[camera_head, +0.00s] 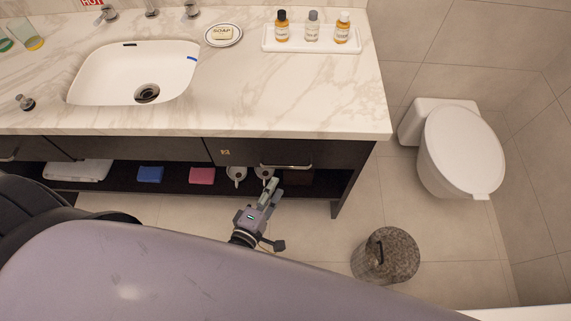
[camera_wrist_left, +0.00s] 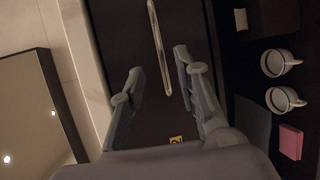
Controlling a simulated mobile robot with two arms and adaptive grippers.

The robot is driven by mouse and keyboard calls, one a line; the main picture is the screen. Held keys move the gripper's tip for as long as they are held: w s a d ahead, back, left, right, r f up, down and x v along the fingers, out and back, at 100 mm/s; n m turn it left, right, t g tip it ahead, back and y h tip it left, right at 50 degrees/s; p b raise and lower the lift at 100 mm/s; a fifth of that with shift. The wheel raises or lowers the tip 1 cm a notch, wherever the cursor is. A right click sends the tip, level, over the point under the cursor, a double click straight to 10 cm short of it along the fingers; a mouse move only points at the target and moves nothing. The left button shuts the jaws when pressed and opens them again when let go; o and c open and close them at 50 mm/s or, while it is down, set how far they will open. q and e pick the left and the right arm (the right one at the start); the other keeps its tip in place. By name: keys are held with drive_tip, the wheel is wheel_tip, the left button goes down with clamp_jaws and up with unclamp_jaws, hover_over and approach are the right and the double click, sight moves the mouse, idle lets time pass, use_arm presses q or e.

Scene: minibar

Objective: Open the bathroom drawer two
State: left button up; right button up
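The drawer (camera_head: 245,153) with a small numbered tag (camera_head: 225,152) is the dark front at the right end of the vanity, below the countertop. It looks shut, flush with the cabinet. Its bar handle (camera_head: 287,166) is silver; the handle also shows upright in the left wrist view (camera_wrist_left: 159,35), with the tag (camera_wrist_left: 175,139) below. My left gripper (camera_head: 269,186) is just in front of and below the handle. Its fingers (camera_wrist_left: 159,62) are apart, one on each side of the handle's line. I cannot tell whether they touch it. My right gripper is not in view.
The open shelf under the drawers holds cups (camera_wrist_left: 280,62), a pink item (camera_head: 202,175), a blue item (camera_head: 150,174) and white towels (camera_head: 78,169). A bin (camera_head: 400,256) stands on the floor at right, near the toilet (camera_head: 460,150). The countertop (camera_head: 330,105) overhangs the drawer.

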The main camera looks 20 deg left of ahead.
sight(286, 166)
use_arm(q)
drive_tip(key=x, duration=0.9)
drive_tip(key=shift+c, duration=0.5)
clamp_jaws()
